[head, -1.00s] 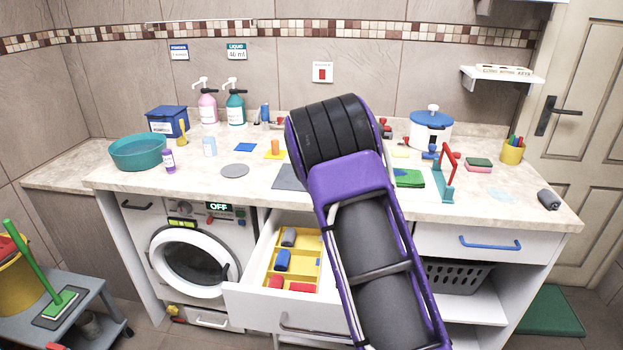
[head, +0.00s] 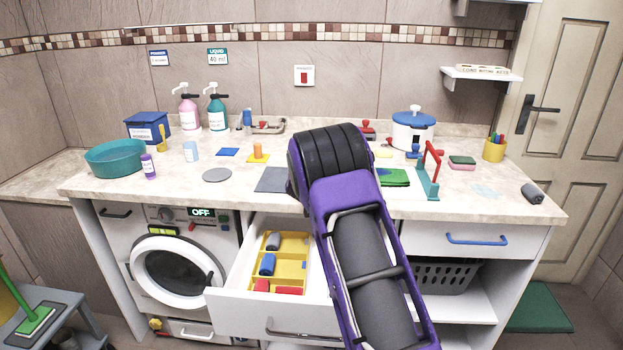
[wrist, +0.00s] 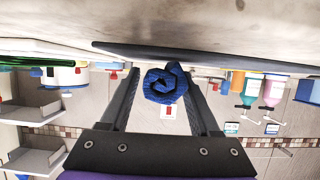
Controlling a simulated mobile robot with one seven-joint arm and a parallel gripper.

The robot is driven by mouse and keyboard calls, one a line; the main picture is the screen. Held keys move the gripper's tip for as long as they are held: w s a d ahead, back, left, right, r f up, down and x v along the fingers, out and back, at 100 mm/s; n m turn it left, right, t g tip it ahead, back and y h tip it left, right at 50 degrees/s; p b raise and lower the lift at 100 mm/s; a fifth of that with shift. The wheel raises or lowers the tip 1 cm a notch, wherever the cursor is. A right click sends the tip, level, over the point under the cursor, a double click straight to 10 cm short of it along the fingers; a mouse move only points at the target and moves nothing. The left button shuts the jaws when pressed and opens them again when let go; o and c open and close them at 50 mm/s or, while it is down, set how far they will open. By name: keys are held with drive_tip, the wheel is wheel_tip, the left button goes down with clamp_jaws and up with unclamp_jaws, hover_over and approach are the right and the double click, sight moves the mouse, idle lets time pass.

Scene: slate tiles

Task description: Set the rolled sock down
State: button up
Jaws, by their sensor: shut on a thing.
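In the wrist view, which looks upside down, a dark blue rolled sock (wrist: 161,85) with a spiral end sits between the two dark fingers of my gripper (wrist: 163,78). The gripper is shut on it. The pale counter underside-up at the top of that view is close to the sock, with a dark flat mat (wrist: 220,54) between; I cannot tell whether the sock touches anything. In the head view my own arm hides the gripper and the held sock. A grey flat mat (head: 275,180) lies on the counter beside my arm.
An open drawer (head: 240,308) holds a yellow divided tray (head: 292,243) with several grey, blue and red rolls. A dark grey roll (head: 532,194) lies at the counter's right end.

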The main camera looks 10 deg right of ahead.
drive_tip(key=shift+f, duration=0.2)
drive_tip(key=o, duration=1.3)
drive_tip(key=shift+r, duration=0.1)
